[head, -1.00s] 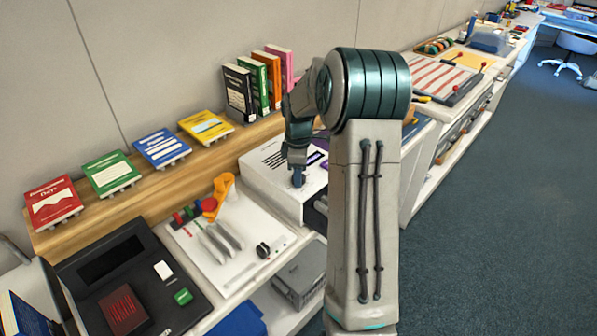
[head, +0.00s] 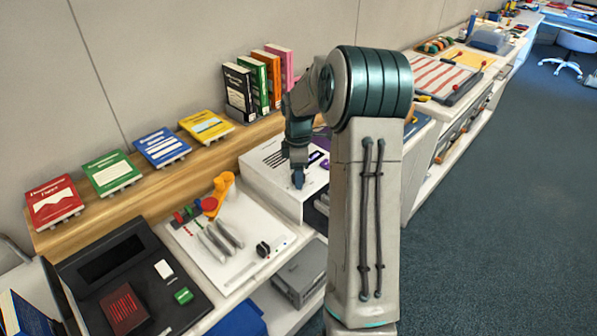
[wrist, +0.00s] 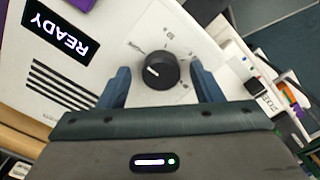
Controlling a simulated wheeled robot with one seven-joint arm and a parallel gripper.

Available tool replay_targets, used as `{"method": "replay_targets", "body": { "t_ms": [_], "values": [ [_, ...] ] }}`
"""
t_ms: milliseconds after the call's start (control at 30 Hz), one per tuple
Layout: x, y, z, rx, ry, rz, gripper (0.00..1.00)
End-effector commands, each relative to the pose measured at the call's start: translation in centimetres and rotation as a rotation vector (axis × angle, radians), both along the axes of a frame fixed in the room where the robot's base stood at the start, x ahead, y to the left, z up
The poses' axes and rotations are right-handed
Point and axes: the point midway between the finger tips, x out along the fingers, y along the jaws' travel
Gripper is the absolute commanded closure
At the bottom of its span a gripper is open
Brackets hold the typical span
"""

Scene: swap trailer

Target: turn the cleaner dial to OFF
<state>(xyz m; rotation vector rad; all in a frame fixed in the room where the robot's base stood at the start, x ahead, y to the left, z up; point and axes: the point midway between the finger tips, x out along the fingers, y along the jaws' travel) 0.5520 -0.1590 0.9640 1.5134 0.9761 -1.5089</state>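The cleaner is a white box (head: 262,169) with dark vent slots and a purple patch on top. In the wrist view its white top (wrist: 105,60) carries a black display (wrist: 60,33) reading READY, upside down. My gripper (wrist: 161,78) is open, with one blue finger on each side of the dial and visible gaps to both. In the head view my gripper (head: 298,180) is over the box's front part; the dial is hidden there.
A white panel (head: 245,262) with grey levers, an orange handle and a small black knob (head: 262,249) lies left of the cleaner. A black machine (head: 150,250) is further left. Books stand on the wooden shelf (head: 150,190) behind. Open floor lies right.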

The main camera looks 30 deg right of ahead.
Motion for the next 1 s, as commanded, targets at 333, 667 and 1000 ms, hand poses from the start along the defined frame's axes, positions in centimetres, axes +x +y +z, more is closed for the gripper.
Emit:
{"method": "replay_targets", "body": {
  "t_ms": [333,667,1000],
  "values": [
    [0.0,0.0,1.4,0.0,0.0,-0.001,0.41],
    [0.0,0.0,8.8,-0.002,-0.004,-0.001,0.41],
    [0.0,0.0,13.4,0.0,0.001,-0.001,0.41]
  ]
}}
